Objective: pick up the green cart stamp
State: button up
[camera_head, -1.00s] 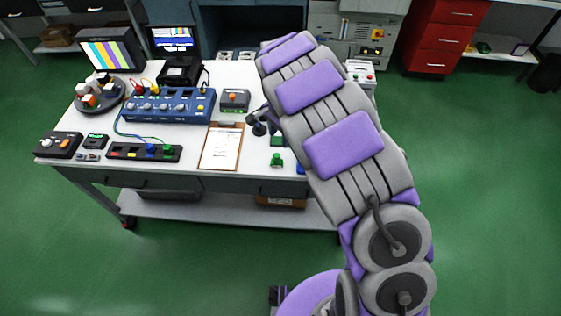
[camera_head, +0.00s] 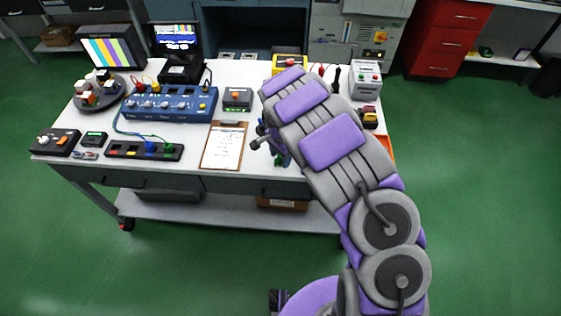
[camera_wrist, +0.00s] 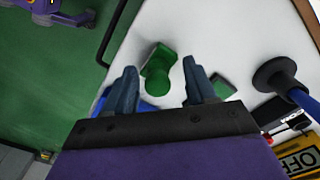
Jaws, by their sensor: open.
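The green cart stamp (camera_wrist: 158,75) stands on the white cart top, seen from above in the wrist view with its round knob and square green base. My gripper (camera_wrist: 160,65) is open, with one dark finger on each side of the stamp in the picture. I cannot tell how far above it the fingers are. In the head view my gripper (camera_head: 264,140) is low over the cart's front edge, right of the clipboard, and only a bit of green shows beneath it.
A flat green pad (camera_wrist: 222,86) lies right of the stamp, and a blue item (camera_wrist: 130,104) is partly hidden behind a finger. A black round-ended tool with a blue part (camera_wrist: 275,75) stands farther right. The clipboard (camera_head: 224,148) lies left of my gripper.

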jog(key=shift+a, duration=0.2)
jog(key=shift+d+r, duration=0.1)
jog(key=shift+d, duration=0.45)
jog(key=c, duration=0.6)
jog(key=shift+a, duration=0.15)
grip_shut()
jog(key=shift+a, duration=0.2)
jog(key=shift+d+r+p, duration=0.1)
jog(key=shift+r+p, duration=0.45)
jog(key=shift+r, duration=0.9)
jog(key=shift+s+r, duration=0.1)
jog(key=shift+r, duration=0.3)
jog(key=s+d+p, duration=0.1)
jog(key=s+d, duration=0.2)
jog(key=s, duration=0.4)
jog(key=s+d+r+p, duration=0.1)
jog(key=s+d, duration=0.3)
jog(key=s, duration=0.3)
jog(key=shift+d, duration=0.25)
jog(key=shift+r, duration=0.1)
